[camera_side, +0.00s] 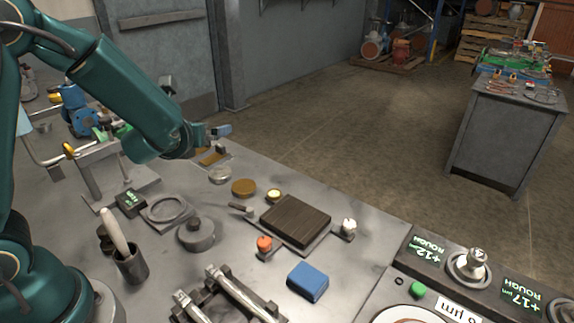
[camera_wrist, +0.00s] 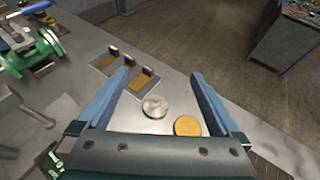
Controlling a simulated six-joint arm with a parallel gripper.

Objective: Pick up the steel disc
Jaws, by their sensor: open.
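The steel disc (camera_side: 220,175) lies flat on the grey metal bench, with a brass-coloured disc (camera_side: 244,187) close to its right. In the wrist view the steel disc (camera_wrist: 155,106) appears between my two blue fingers, and the brass disc (camera_wrist: 187,126) is beside it, near the right finger. My gripper (camera_wrist: 160,75) is open and empty. In the side view my gripper (camera_side: 217,132) is above the bench, beyond the steel disc and apart from it. Both discs are in plain sight.
Small plates with brown pads (camera_wrist: 143,80) lie beyond the steel disc. A green valve (camera_wrist: 30,50) is at left.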

